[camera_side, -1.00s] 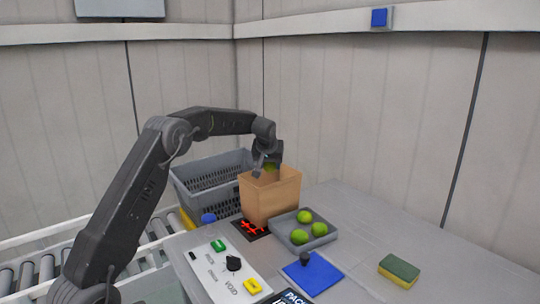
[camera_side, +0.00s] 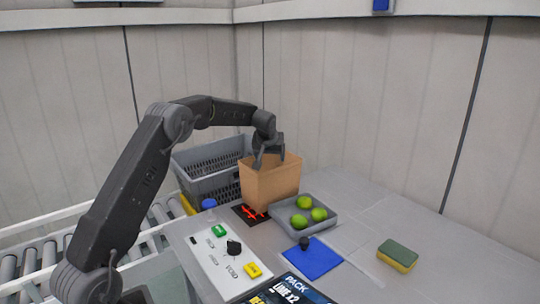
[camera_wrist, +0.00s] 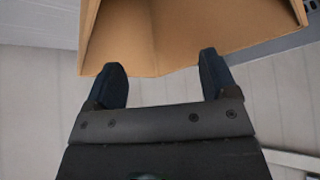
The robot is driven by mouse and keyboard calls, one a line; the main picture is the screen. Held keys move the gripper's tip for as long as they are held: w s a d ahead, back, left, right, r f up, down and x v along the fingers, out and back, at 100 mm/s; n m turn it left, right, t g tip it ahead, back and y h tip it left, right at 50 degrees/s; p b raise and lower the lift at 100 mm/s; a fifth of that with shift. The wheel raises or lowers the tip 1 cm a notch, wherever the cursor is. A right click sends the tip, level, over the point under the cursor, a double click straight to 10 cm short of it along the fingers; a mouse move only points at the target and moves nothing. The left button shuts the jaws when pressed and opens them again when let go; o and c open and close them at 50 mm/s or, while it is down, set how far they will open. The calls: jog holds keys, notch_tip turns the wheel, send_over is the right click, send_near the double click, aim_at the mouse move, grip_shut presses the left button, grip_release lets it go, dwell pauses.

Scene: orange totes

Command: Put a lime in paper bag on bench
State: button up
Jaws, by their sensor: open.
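The brown paper bag (camera_side: 270,187) stands upright and open-topped on the bench. My gripper (camera_side: 268,163) is at the bag's mouth, pointing down. In the wrist view my gripper (camera_wrist: 162,82) has its fingers apart with nothing between them, and the bag (camera_wrist: 150,35) opening fills the area beyond the tips. Several limes are in view: three green limes (camera_side: 303,202) lie in the grey tray (camera_side: 322,229) just right of the bag. No lime shows inside the bag from these views; its bottom is hidden in the side view.
A grey crate (camera_side: 205,172) stands behind and left of the bag. A roller conveyor (camera_side: 40,258) runs at left.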

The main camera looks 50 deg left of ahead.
jog(key=v, duration=1.3)
jog(key=shift+s+d+r, duration=0.2)
jog(key=shift+r, duration=0.1)
jog(key=s+d+r+m+h, duration=0.1)
jog(key=s+d+r+m, duration=0.1)
jog(key=s+d, duration=0.5)
jog(key=s+d+r+m+h, duration=0.1)
jog(key=s+d+r+m, duration=0.1)
jog(key=s+d, duration=0.55)
jog(key=s+d+f+m+h, duration=0.1)
jog(key=s+d+f+m, duration=0.1)
jog(key=s+d+f, duration=0.2)
jog(key=s+d+f+m+t+h, duration=0.1)
jog(key=s+d+f+m, duration=0.2)
jog(key=s+d, duration=0.5)
jog(key=s, duration=0.5)
jog(key=shift+s+d+f+h, duration=0.25)
jog(key=shift+d+f+h, duration=0.05)
jog(key=shift+d+f, duration=0.1)
